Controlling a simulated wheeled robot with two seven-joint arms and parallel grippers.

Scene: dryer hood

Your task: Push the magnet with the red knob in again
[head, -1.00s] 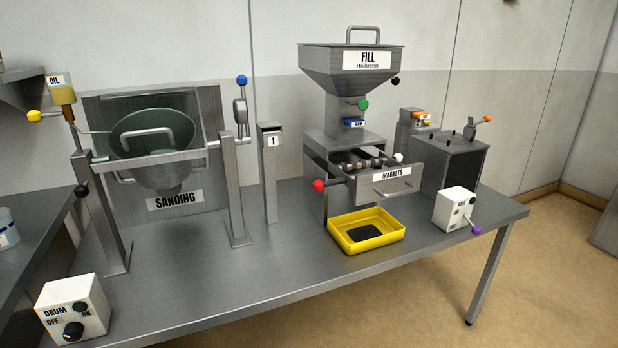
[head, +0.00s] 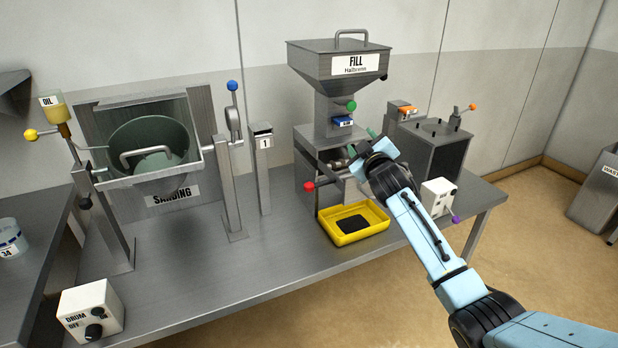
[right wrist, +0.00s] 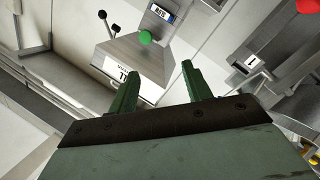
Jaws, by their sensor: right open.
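The red knob (head: 309,186) sticks out at the left side of the filling machine (head: 330,131), on a rod at the magnet drawer's height. A red ball, likely this knob, also shows cut off at the top right corner of the right wrist view (right wrist: 307,5). The magnet drawer (head: 352,191) stands out of the machine, and my right gripper hides most of it and its label. My right gripper (head: 362,148) is open and empty, in front of the machine, above the drawer and right of the red knob. Its green fingers (right wrist: 160,88) are apart. My left gripper is not in view.
A yellow tray (head: 352,222) with a dark patch stands below the drawer. A green knob (head: 351,106) sits above my gripper. A white switch box (head: 438,196) and a dark grey box (head: 432,145) stand to the right. The table front left of the tray is clear.

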